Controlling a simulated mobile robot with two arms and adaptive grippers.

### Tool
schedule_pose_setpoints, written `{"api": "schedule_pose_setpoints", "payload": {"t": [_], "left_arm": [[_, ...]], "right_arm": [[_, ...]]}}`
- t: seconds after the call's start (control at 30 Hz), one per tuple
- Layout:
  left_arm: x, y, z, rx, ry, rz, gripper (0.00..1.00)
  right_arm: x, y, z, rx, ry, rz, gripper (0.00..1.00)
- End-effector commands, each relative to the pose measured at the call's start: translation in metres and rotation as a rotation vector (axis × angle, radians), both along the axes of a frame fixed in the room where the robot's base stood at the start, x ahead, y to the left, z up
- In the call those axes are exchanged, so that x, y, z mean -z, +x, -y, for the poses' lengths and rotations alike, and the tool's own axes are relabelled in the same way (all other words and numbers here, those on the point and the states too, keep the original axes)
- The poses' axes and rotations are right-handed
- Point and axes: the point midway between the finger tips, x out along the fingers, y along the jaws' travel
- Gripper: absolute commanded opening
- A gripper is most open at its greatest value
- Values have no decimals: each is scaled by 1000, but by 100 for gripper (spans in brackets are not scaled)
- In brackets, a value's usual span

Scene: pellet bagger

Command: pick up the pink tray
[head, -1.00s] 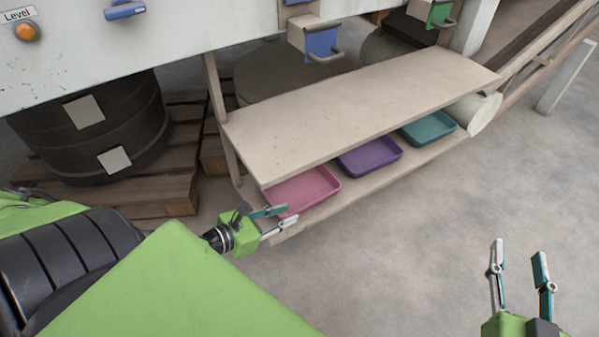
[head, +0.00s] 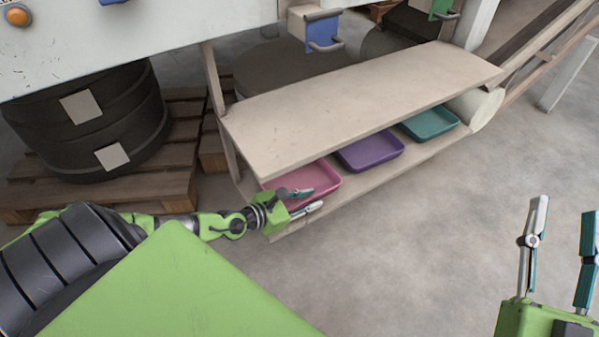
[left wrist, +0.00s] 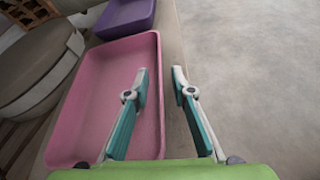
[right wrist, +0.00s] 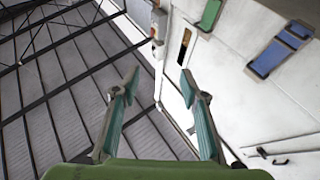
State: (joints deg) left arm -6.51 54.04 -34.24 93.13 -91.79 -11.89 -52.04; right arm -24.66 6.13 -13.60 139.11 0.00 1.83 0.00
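The pink tray (head: 318,182) sits on the low shelf under the bench top, at the shelf's left end. In the left wrist view the pink tray (left wrist: 90,98) fills the left half. My left gripper (head: 308,199) is open at the tray's front side. In the left wrist view, one finger of the left gripper (left wrist: 160,80) appears over the tray's inside and the other outside its long rim, with the rim between them. I cannot tell whether the fingers touch it. My right gripper (head: 562,210) is open and empty, raised over the floor at the right.
A purple tray (head: 370,152) and a teal tray (head: 430,124) stand farther right on the same shelf. The bench top (head: 350,105) overhangs the trays. A pallet (head: 170,185) with black rolls is at the left. The floor at the right is clear.

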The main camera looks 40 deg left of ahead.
Motion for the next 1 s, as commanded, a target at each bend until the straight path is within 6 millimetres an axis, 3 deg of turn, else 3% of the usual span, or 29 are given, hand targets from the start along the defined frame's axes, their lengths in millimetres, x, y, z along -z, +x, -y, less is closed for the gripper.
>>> {"api": "schedule_pose_setpoints", "payload": {"t": [0.17, 0.43, 0.53, 1.0], "left_arm": [[9, 20, 6, -1, -1, 1, 23], [10, 23, 7, 0, 1, -2, 23], [10, 23, 7, 0, 0, -1, 0], [8, 24, 6, -1, 0, 0, 0]], "right_arm": [[-13, -7, 0, -4, 21, 73, 40], [-16, -9, 0, -5, 25, 87, 40], [-16, -9, 0, -5, 25, 86, 40], [-16, -8, 0, -5, 23, 80, 40]]}}
